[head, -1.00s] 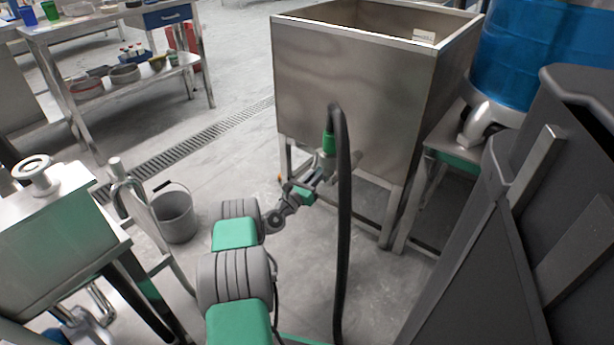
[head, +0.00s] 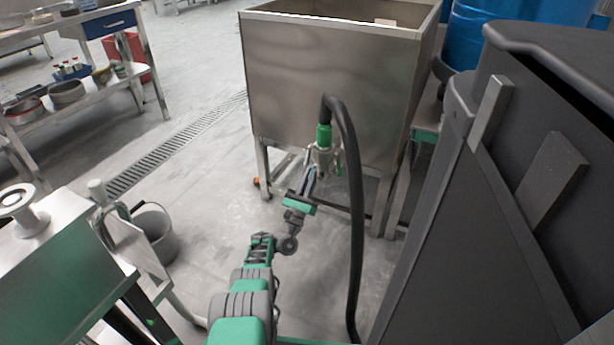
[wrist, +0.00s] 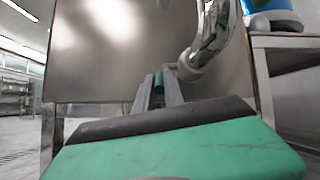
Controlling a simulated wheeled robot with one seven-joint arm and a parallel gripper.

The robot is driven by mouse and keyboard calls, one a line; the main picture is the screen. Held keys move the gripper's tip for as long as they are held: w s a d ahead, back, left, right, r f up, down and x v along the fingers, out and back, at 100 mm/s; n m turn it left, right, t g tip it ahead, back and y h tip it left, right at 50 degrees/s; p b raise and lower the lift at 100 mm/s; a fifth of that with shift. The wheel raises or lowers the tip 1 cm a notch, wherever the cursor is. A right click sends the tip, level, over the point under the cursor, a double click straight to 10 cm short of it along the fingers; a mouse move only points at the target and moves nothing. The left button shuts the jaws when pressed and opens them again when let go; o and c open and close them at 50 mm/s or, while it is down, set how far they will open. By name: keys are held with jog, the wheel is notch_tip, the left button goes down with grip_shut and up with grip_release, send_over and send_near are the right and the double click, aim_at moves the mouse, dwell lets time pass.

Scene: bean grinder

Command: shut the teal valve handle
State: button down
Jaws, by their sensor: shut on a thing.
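The teal valve handle (wrist: 158,82) shows in the wrist view as a small teal strip between my two fingers. My gripper (wrist: 157,92) is shut on it. In the head view my gripper (head: 309,180) reaches up to the valve (head: 324,158) on the front of the steel tank, and the handle itself is too small and covered to make out there. The metal valve body (wrist: 204,52) is right of my fingers in the wrist view. A green connector (head: 324,134) joins it to a black hose.
The steel tank (head: 325,75) stands on legs behind the valve. The black hose (head: 356,220) hangs down right of my arm. A dark bin (head: 500,200) fills the right. A grey bucket (head: 155,235) and a steel table (head: 50,250) are at the left.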

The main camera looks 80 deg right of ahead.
jog(key=shift+d, duration=0.1)
dwell(0.6)
jog(key=c, duration=1.4)
grip_release()
jog(key=shift+f, duration=0.1)
jog(key=shift+c, duration=0.2)
